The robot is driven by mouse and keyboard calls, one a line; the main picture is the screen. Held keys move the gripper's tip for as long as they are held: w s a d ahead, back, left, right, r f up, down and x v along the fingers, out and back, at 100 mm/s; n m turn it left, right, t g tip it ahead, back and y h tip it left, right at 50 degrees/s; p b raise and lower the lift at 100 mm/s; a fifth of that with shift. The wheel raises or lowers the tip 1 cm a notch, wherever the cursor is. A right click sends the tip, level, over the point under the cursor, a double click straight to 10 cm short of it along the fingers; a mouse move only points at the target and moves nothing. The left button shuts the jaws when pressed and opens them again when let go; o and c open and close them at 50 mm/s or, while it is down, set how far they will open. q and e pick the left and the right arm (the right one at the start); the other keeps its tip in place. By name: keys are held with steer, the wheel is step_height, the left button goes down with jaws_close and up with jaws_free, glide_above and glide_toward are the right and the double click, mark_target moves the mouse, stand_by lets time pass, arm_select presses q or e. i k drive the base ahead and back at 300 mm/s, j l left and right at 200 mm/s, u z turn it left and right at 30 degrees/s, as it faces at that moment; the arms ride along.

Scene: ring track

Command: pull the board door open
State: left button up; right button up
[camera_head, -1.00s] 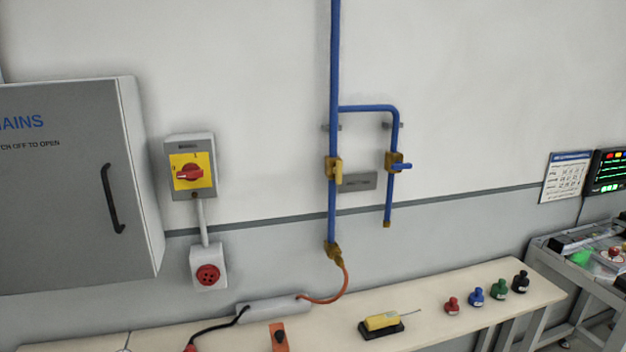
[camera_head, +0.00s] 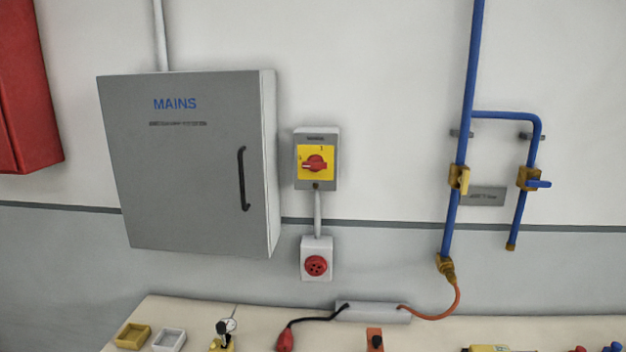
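The board is a grey wall cabinet (camera_head: 185,190) marked MAINS, left of centre in the head view. Its door looks shut, flush with the cabinet body. A black vertical bar handle (camera_head: 243,179) is on the door's right side. Right of the cabinet is a grey switch box with a yellow plate and a red rotary knob (camera_head: 315,163), its grip lying about horizontal. Neither of my grippers is in view, and nothing touches the handle.
A pale bench (camera_head: 260,318) runs below, holding a yellow tray (camera_head: 132,336), a white tray (camera_head: 169,340), a dial gauge (camera_head: 226,327) and a grey box with cables (camera_head: 373,312). A red socket (camera_head: 316,265) and blue pipes (camera_head: 466,120) are on the wall. A red cabinet (camera_head: 25,95) is at left.

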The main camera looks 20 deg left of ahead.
mark_target(186, 150)
steer(key=u, duration=1.3)
